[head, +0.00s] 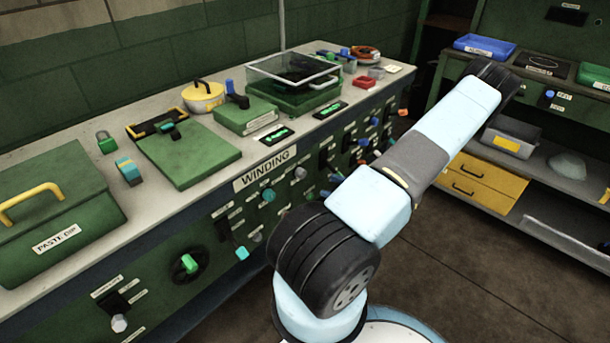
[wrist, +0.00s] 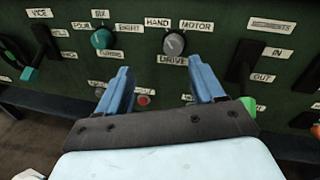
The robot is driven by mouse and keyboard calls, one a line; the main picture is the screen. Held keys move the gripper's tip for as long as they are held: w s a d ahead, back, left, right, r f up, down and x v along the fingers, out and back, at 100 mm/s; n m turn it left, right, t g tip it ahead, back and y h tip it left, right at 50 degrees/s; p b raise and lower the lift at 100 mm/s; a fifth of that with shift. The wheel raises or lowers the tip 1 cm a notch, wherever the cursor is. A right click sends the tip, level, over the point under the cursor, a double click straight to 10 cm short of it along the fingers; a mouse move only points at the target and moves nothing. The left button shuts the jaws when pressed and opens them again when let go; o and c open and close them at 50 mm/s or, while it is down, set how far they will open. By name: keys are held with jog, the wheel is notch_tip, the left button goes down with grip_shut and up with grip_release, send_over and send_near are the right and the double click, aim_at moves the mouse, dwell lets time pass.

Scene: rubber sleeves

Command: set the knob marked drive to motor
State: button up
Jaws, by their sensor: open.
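The drive knob (wrist: 173,42) is a round grey knob on the dark green panel, at the upper middle of the wrist view. The drive label (wrist: 173,61) is below it, the hand label (wrist: 157,22) at its upper left and the motor label (wrist: 196,26) at its upper right. Its pointer is too small to read surely. A grey knob right of a teal one in the head view (head: 300,173) looks like the same knob. My gripper (wrist: 158,68) is open and empty, its blue fingers apart and below the knob in the picture, not touching it. My arm hides most of it in the head view.
A teal knob (wrist: 102,39) sits left of the drive knob. A black lever (wrist: 244,62) with in and out labels is to the right. A red button (wrist: 144,100) shows between my fingers. The bench top (head: 225,195) above the panel carries boxes and tools.

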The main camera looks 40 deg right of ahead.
aim_at(304, 175)
jog(key=w, duration=0.4)
jog(key=w+a+f+m+h, duration=0.1)
jog(key=w, duration=0.3)
jog(key=w+f+m+t+h, duration=0.1)
jog(key=w, duration=0.3)
jog(key=shift+w+a+f, duration=0.15)
jog(key=shift+w+f, duration=0.1)
jog(key=shift+w, duration=0.1)
jog(key=shift+c, duration=0.5)
jog(key=c, duration=1)
jog(key=shift+o, duration=0.2)
